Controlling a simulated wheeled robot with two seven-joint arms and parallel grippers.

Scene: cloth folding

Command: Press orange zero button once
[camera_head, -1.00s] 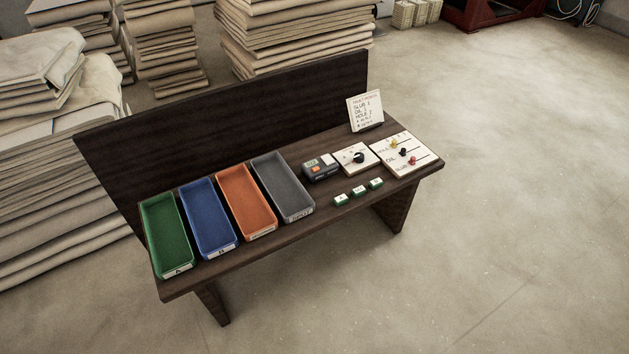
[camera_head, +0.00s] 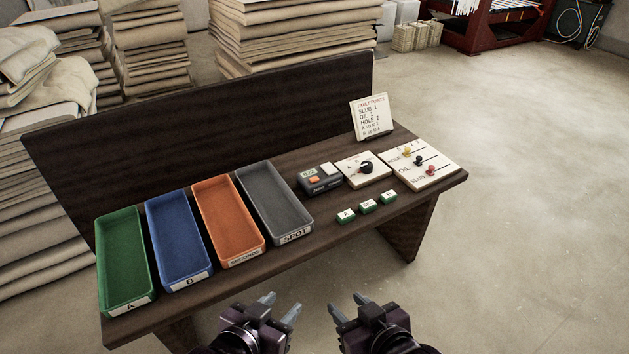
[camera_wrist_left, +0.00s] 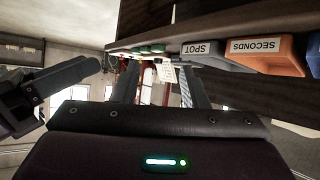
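A small dark counter device (camera_head: 321,182) with a display, a white button (camera_head: 327,168) and an orange button (camera_head: 314,180) sits on the dark bench, right of the grey tray. My left gripper (camera_head: 281,305) is open and empty in front of the bench, at the bottom of the head view. My right gripper (camera_head: 346,303) is open and empty to its right. Both are well apart from the device. In the left wrist view, the left gripper's two fingers (camera_wrist_left: 158,88) stand apart with nothing between them. The orange button cannot be made out there.
Green, blue, orange and grey (camera_head: 274,203) trays line the bench's left side. A dial panel (camera_head: 352,171), a slider board (camera_head: 435,175), a sign card (camera_head: 371,118) and several green-white blocks (camera_head: 367,207) are on the right. The bench's front edge lies between grippers and device.

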